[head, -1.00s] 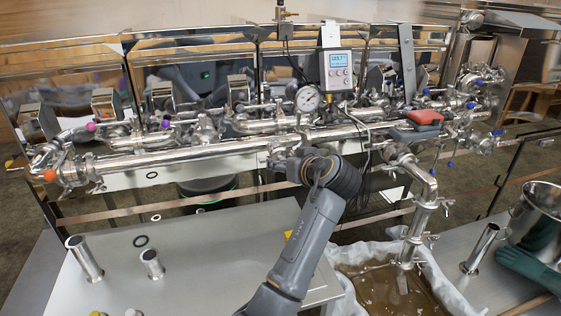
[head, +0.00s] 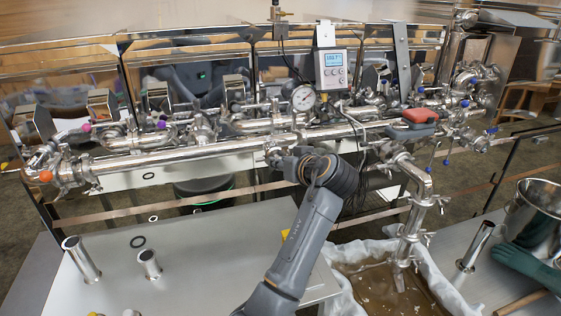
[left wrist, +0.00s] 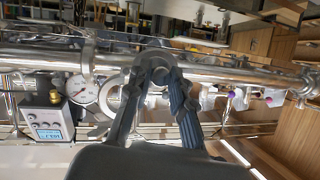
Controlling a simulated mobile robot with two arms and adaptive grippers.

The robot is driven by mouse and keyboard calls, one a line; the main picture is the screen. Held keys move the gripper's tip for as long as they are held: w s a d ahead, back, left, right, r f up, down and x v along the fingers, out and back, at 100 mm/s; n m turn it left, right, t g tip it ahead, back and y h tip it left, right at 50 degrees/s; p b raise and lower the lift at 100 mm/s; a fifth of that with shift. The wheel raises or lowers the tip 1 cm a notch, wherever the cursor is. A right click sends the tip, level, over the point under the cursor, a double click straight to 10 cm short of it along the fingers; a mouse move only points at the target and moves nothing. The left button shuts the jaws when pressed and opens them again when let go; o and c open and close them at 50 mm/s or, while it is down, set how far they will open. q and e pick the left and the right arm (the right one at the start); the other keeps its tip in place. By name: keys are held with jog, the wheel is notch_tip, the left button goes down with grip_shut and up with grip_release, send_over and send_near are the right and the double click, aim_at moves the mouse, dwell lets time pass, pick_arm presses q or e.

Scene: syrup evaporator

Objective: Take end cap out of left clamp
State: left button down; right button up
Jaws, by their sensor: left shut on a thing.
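My left gripper (left wrist: 160,76) is at the long steel pipe (left wrist: 225,70) in the left wrist view. Its two dark fingers are shut on a small round shiny metal piece between the tips, which looks like the end cap (left wrist: 158,75). The fingers hide much of it, and I cannot tell whether it is still seated in its clamp. In the head view my left arm reaches up from the bottom to the middle of the pipe (head: 180,160). A clamp fitting (head: 275,151) shows just left of the wrist, which hides the fingertips. My right gripper is not in view.
A dial gauge (head: 303,97) and a display box (head: 333,72) stand close above the arm. A red and grey block (head: 418,117) lies on the pipework at right. Short steel tubes (head: 82,258) stand on the table (head: 190,260). A lined syrup basin (head: 385,285) is at lower right.

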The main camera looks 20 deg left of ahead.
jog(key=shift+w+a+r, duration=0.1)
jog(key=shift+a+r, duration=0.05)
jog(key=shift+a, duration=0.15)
